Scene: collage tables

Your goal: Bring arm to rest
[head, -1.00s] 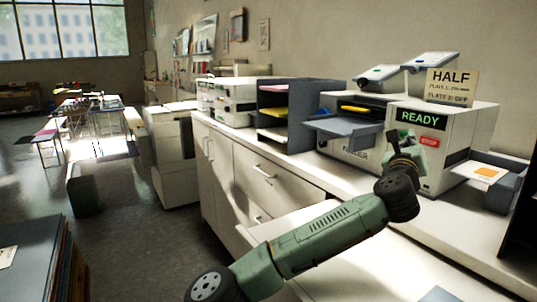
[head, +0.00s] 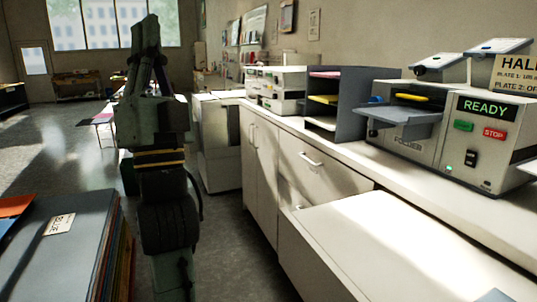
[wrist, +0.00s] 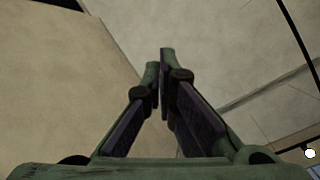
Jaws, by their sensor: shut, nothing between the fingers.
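My gripper (head: 148,30) stands upright at the left of the head view, pointing up, with my green arm folded below it. It also shows in the wrist view (wrist: 160,75), where its two fingers meet at the tips with nothing between them. The gripper is over the open floor area, apart from the counter and the machine.
A folding machine (head: 440,128) with a lit READY sign stands on the white counter (head: 330,160) at right. A grey shelf unit (head: 345,85) sits beside it. A stack of large boards (head: 85,235) is close at lower left. Floor (head: 235,240) between is clear.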

